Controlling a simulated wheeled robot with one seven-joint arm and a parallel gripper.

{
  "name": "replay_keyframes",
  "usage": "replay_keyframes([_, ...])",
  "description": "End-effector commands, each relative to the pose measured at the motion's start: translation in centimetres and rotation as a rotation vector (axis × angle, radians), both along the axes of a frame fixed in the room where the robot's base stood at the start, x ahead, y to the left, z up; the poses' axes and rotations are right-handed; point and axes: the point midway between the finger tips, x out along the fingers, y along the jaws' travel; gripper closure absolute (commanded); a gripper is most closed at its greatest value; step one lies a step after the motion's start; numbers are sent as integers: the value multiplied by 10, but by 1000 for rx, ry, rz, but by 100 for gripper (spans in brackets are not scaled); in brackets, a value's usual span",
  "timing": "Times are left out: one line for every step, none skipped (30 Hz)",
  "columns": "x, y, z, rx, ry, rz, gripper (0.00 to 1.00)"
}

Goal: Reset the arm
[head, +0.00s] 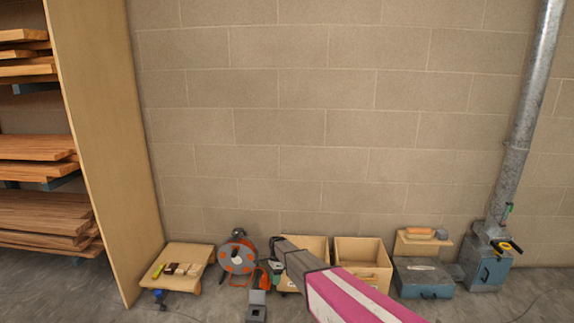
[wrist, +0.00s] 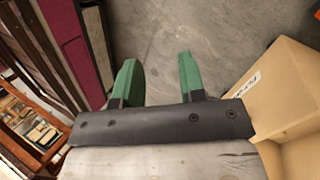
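My gripper (wrist: 158,66) shows in the wrist view with its two green fingers spread apart. Nothing is between them; bare grey floor shows beyond. In the head view my pink and white arm reaches in from the bottom right, and its dark end is low in front of the boxes by the wall. The fingers are small and hard to make out there.
Two open wooden boxes (head: 376,250) stand at the wall, partly behind my arm. An orange cable reel (head: 238,258) and a low wooden table (head: 187,256) are left of them. A blue-grey case (head: 423,280) is at right. A board rack (head: 40,210) fills the left.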

Motion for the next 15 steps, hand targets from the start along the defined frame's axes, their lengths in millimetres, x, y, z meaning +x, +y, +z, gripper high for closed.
replay_keyframes([-19,-18,19,23,-24,42,63])
replay_keyframes([-25,-27,28,38,-41,72,63])
replay_keyframes([-36,-40,40,59,-64,121,63])
replay_keyframes([-45,-51,50,76,-83,159,63])
replay_keyframes([-55,-63,61,94,-104,201,63])
replay_keyframes([-70,-79,77,117,-133,265,63])
replay_keyframes([-80,-90,88,133,-156,315,63])
replay_keyframes([-91,-102,100,148,-177,364,63])
replay_keyframes([-106,-116,114,167,-206,431,63])
replay_keyframes([-117,-128,124,179,-227,481,63])
replay_keyframes([-128,-138,135,189,-246,533,63])
replay_keyframes([-143,-152,149,202,-274,604,63])
replay_keyframes([-155,-162,159,211,-293,655,63])
replay_keyframes([-167,-171,169,218,-311,708,63])
replay_keyframes([-183,-184,182,224,-332,778,63])
